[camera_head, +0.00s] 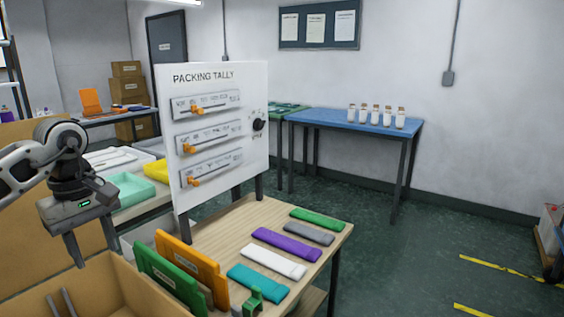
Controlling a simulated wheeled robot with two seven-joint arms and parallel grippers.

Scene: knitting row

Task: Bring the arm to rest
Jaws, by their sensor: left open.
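My left gripper (92,252) comes in from the left, its two fingers pointing down and apart. It is open and empty, above the far left part of an open cardboard box (110,285). My left arm (30,165) reaches in from the left edge. My right arm and gripper do not show.
A wooden table (220,232) holds a row of folded bands, among them a purple one (286,244) and a white one (273,262). Green (170,278) and orange (192,268) panels stand beside the box. A white "PACKING TALLY" board (215,100) with orange sliders rises behind.

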